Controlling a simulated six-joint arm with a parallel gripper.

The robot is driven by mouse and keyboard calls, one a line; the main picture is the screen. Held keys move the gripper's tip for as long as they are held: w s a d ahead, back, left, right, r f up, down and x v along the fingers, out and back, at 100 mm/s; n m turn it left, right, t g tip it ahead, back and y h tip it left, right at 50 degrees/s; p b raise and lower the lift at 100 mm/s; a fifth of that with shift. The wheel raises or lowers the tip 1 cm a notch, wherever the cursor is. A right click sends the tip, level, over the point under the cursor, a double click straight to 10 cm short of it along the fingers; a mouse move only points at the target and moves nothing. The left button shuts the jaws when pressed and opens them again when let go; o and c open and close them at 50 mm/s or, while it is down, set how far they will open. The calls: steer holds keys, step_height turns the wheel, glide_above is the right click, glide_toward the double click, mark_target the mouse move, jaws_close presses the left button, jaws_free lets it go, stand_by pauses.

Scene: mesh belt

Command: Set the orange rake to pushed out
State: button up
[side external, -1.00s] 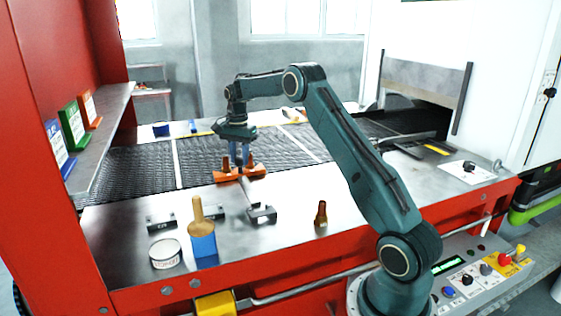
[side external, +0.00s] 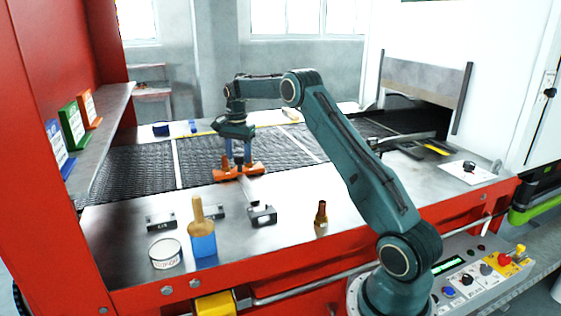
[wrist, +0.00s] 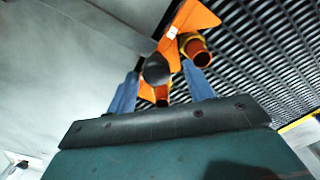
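The orange rake (side external: 257,169) lies at the near edge of the mesh belt, with its grey bar running toward the front across the metal table to a dark bracket (side external: 263,216). My gripper (side external: 239,160) points down over the rake's head. In the wrist view, its two blue fingers stand well apart on either side of a dark round knob (wrist: 156,70), with the rake's orange head (wrist: 191,17) beyond. I see gaps beside the knob, so the gripper looks open around it. The fingertips are partly hidden by the rake.
The dark mesh belt (side external: 130,172) runs behind the rake. On the metal table stand a wooden-handled blue brush (side external: 202,243), a white tin (side external: 165,254), a brown bottle (side external: 321,215) and small dark blocks (side external: 161,220). A shelf with coloured cards (side external: 73,130) is left.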

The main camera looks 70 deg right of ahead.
step_height(320, 180, up, 14)
stand_by(1.1)
steer(key=shift+f, duration=0.1)
